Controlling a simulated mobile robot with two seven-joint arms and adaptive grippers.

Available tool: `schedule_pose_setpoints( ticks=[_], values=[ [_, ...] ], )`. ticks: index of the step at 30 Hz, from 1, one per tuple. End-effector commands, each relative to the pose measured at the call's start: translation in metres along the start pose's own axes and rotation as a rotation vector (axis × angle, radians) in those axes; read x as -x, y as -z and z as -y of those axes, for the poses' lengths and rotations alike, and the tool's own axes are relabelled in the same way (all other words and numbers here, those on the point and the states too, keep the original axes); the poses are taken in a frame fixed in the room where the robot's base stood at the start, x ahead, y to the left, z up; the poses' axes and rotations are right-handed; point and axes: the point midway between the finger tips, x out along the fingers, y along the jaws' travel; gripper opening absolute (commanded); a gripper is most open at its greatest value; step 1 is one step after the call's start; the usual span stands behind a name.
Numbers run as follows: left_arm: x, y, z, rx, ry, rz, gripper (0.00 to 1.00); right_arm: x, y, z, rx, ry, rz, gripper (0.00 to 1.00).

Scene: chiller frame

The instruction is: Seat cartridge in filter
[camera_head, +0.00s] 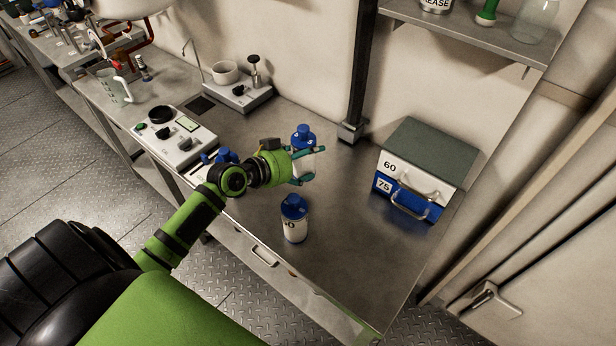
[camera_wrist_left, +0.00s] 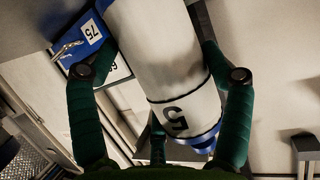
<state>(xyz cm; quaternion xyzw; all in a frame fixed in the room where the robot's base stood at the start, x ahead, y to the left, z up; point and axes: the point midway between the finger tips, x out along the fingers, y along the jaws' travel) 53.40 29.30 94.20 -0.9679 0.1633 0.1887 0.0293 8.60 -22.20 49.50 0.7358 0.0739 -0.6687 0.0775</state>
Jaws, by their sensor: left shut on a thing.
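My left gripper (camera_head: 308,166) is shut on a white cartridge with a blue top (camera_head: 303,135), holding it over the bench. A blue object (camera_head: 226,156) is partly hidden behind my left arm. I cannot tell which thing is the filter. My right gripper is not in view.
A box with drawers marked 60 and 75 (camera_head: 422,172) stands at the right of the steel bench (camera_head: 345,240). A post (camera_head: 359,70) rises behind the gripper. A hotplate-like device (camera_head: 175,134) stands to the left. The bench's front right is clear.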

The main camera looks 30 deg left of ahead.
Motion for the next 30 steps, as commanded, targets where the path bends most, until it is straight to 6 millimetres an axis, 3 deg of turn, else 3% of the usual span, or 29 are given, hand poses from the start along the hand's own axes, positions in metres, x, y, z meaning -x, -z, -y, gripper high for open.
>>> schedule_pose_setpoints(
  ticks=[3, 15, 29, 30],
  values=[
    [-0.008, -0.019, 0.001, 0.002, 0.002, -0.001, 0.42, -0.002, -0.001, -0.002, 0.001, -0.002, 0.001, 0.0],
    [-0.025, -0.062, 0.0, 0.0, 0.0, -0.002, 0.42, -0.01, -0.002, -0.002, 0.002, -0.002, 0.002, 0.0],
    [-0.028, -0.068, 0.0, -0.002, 0.0, -0.003, 0.42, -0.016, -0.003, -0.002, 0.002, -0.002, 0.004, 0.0],
    [-0.027, -0.067, 0.0, -0.001, -0.001, -0.001, 0.96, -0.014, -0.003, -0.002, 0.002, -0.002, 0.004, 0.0]
  ],
)
